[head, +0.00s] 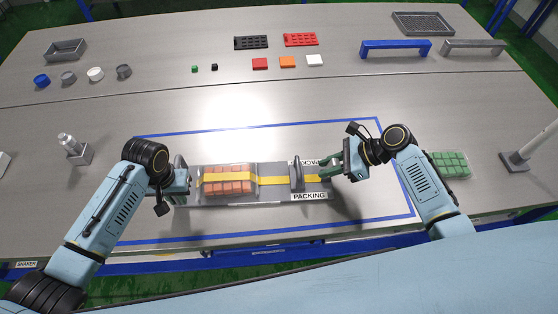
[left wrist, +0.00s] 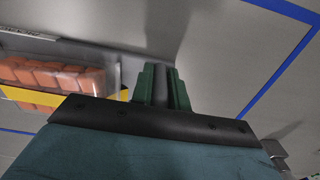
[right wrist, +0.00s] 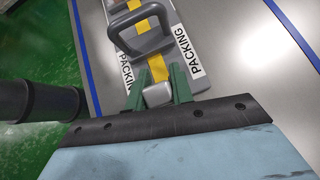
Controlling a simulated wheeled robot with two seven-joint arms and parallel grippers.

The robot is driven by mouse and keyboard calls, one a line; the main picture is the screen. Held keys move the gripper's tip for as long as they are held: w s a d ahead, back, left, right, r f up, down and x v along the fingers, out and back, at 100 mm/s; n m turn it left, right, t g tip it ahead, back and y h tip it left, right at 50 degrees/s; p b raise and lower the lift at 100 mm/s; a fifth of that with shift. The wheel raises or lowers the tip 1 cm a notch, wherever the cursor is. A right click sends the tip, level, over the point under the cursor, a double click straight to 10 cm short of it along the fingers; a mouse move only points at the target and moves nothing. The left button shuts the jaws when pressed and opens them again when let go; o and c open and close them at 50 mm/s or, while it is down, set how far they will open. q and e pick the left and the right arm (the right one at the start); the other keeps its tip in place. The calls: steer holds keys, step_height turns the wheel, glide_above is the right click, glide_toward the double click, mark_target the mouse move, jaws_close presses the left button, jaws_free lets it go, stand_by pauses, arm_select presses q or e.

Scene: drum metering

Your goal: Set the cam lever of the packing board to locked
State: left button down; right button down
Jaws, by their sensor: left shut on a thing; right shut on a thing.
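The packing board (head: 245,198) lies inside the blue outline, with an orange block pack (head: 228,187) in clear wrap under a yellow strap (head: 272,180). A dark grey hoop, apparently the cam lever (head: 297,175), stands across the strap near the right end; it also shows in the right wrist view (right wrist: 152,42). I cannot read its setting. My right gripper (head: 332,168) is shut on a light grey tab (right wrist: 158,95) at the strap's end, beyond the hoop. My left gripper (head: 183,186) is shut on a grey upright handle (left wrist: 178,88) at the board's left end.
PACKING labels (head: 309,196) flank the strap near the hoop. A green block pack (head: 450,164) lies right of my right arm. A shaker-like post (head: 72,146) stands at left, a grey stand (head: 516,158) at right. Small parts and trays line the back; the middle is clear.

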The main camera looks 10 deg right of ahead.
steer(key=shift+s+d+f+t+y, duration=0.15)
steer(key=shift+d+y, duration=0.25)
steer(key=shift+y, duration=0.6)
steer(key=shift+w+d+t+y, duration=0.1)
steer(key=shift+d+t+y, duration=0.25)
steer(key=shift+y, duration=0.65)
steer(key=c, duration=1.2)
jaws_free()
steer(key=shift+d, duration=0.1)
steer(key=v, duration=1.2)
arm_select(q)
steer(key=c, duration=1.3)
jaws_free()
